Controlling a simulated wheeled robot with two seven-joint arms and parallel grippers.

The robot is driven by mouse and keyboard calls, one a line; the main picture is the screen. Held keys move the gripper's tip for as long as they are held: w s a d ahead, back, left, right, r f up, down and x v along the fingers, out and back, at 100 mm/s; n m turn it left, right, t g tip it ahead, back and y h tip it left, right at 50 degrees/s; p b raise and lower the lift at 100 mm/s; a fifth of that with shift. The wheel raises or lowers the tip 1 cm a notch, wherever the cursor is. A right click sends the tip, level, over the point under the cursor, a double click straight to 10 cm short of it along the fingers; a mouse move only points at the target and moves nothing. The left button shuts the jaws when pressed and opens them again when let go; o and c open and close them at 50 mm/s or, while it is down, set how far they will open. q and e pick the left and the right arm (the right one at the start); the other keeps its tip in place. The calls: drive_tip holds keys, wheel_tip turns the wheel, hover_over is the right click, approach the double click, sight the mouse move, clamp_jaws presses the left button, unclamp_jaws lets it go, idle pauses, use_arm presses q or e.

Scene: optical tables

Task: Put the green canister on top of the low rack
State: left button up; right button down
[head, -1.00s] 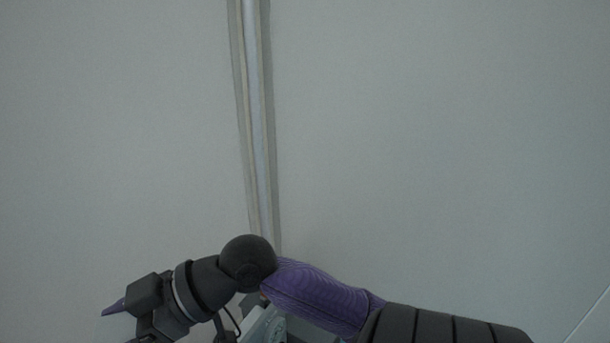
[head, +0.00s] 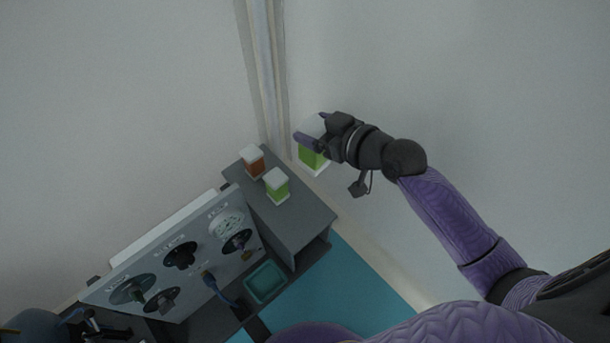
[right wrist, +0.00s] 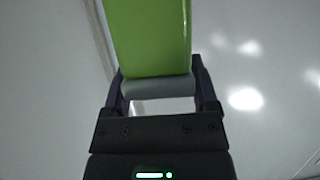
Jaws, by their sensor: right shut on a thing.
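My right gripper (head: 311,129) is shut on a green canister (head: 309,157) with white ends. It holds the canister up in the air; in the picture it shows just beyond the far right edge of the low rack (head: 300,222). In the right wrist view the canister (right wrist: 148,38) fills the space between the fingers. The low rack has a dark grey top and an open side. A second green canister (head: 277,189) with a white lid stands on that top.
An orange canister (head: 254,165) with a white lid stands at the rack's far end. A grey panel (head: 192,262) with several dials stands left of the rack. A teal tray (head: 265,281) lies below. The near right part of the rack top is clear.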

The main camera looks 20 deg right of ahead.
sight(310, 164)
drive_tip(key=shift+m+h, duration=0.5)
drive_tip(key=shift+h, duration=0.1)
drive_tip(key=f+b, duration=0.1)
drive_tip(key=f, duration=0.3)
drive_tip(key=f+b, duration=0.1)
drive_tip(key=f, duration=0.2)
drive_tip(key=f+b, duration=0.1)
drive_tip(key=f, duration=0.3)
drive_tip(key=shift+w+a+f, duration=0.3)
drive_tip(key=shift+w+a, duration=0.05)
drive_tip(key=shift+w, duration=0.05)
use_arm(q)
drive_tip(key=s+f+g+b, duration=0.1)
drive_tip(key=s+f+b, duration=0.4)
drive_tip(key=f, duration=0.4)
drive_tip(key=w+r+t+b, duration=0.1)
drive_tip(key=w+b, duration=0.4)
drive_tip(key=w, duration=1.1)
drive_tip(key=shift+w+d+y, duration=0.2)
drive_tip(key=shift+w+y, duration=0.1)
drive_tip(key=shift+w, duration=0.1)
use_arm(e)
wheel_tip(310, 164, down, 16)
drive_tip(key=a, duration=0.2)
drive_tip(key=shift+s+f+t, duration=0.2)
drive_tip(key=shift+s+t, duration=0.1)
